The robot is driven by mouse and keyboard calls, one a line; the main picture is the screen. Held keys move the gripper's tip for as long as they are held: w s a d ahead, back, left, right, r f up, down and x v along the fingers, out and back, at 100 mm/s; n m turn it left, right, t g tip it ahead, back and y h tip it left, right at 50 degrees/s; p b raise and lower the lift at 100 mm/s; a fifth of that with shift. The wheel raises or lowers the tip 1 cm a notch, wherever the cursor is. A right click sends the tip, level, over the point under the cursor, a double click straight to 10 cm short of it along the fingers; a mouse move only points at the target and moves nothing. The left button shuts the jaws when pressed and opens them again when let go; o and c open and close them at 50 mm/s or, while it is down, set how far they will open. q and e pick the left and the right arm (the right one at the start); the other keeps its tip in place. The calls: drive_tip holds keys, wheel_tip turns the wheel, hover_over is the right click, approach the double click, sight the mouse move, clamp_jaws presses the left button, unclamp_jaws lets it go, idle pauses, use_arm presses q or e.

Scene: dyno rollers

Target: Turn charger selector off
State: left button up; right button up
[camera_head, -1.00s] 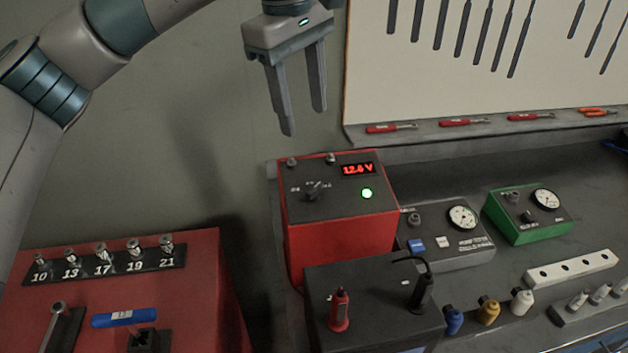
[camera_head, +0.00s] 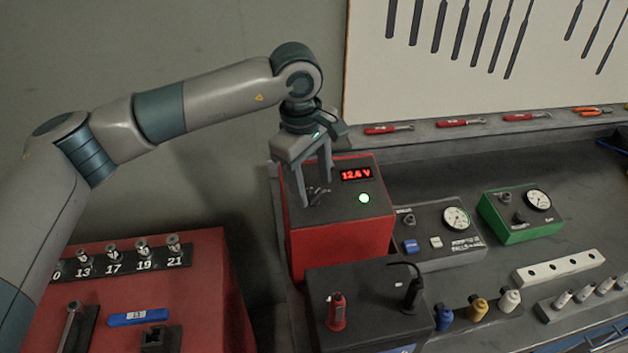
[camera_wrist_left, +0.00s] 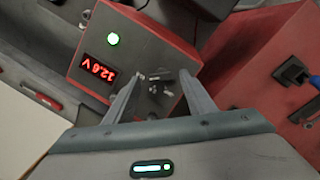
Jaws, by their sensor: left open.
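The red charger (camera_head: 345,240) stands on the bench with a dark top panel, a lit red "12.6 V" display (camera_head: 356,174) and a lit green lamp (camera_head: 364,198). Its small dark selector knob (camera_head: 316,195) is partly hidden by my gripper in the head view. My left gripper (camera_head: 317,193) is open above the panel, its fingers pointing down on either side of the knob. In the left wrist view the knob (camera_wrist_left: 160,76) shows between the two open fingers (camera_wrist_left: 155,90). I cannot tell whether the fingers touch it. My right gripper is not in view.
A black battery (camera_head: 370,285) with a red clamp (camera_head: 336,312) and a black clamp (camera_head: 412,291) stands in front of the charger. A grey tester (camera_head: 440,232) and a green tester (camera_head: 520,213) are to the right. A red cabinet with sockets (camera_head: 190,290) is at left.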

sight(313, 198)
use_arm(q)
drive_tip(key=shift+w+d+f, duration=0.1)
drive_tip(key=shift+d+f, duration=0.05)
drive_tip(key=shift+f, duration=0.9)
drive_tip(key=shift+c, duration=0.3)
drive_tip(key=c, duration=1)
